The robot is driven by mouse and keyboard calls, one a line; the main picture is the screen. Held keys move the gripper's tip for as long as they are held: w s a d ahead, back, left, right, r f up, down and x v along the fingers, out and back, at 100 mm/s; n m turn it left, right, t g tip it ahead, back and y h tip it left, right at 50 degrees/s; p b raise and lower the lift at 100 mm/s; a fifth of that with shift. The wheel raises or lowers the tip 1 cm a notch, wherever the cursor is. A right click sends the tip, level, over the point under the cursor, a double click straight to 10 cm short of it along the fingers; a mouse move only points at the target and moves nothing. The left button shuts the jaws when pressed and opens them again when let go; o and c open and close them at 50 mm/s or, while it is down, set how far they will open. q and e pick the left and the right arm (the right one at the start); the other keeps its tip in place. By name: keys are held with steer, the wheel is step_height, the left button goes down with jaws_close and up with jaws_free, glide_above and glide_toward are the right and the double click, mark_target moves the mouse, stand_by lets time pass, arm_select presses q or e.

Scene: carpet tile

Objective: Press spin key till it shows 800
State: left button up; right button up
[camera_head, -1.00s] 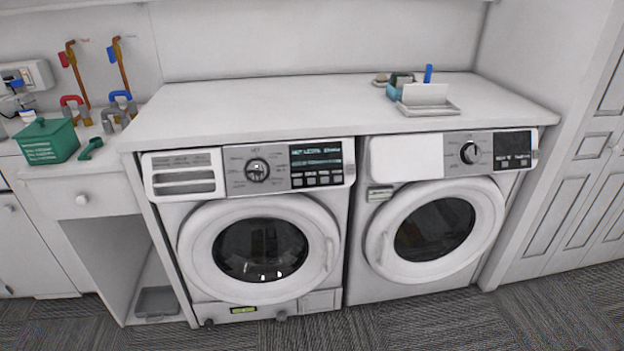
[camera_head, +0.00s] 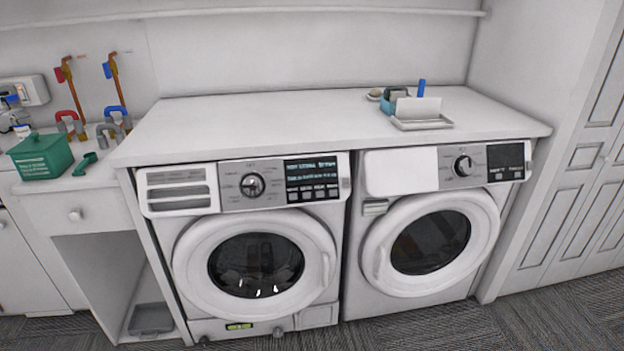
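The left washing machine (camera_head: 180,240) has a round dial (camera_head: 252,185) and a dark display (camera_head: 312,170) with small bluish text too blurred to read. A row of small keys (camera_head: 313,193) sits under that display; their labels cannot be read. The right machine (camera_head: 375,290) has its own dial (camera_head: 463,165) and a dark display (camera_head: 506,156) with fewer keys. Both round doors are shut. Neither of my grippers shows in the head view.
A white countertop (camera_head: 270,120) spans both machines, bearing a tray (camera_head: 422,123) with a blue item. At left are a green box (camera_head: 40,157), red and blue taps (camera_head: 115,111) and a drawer (camera_head: 95,214). Carpet floor (camera_head: 430,325) lies in front.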

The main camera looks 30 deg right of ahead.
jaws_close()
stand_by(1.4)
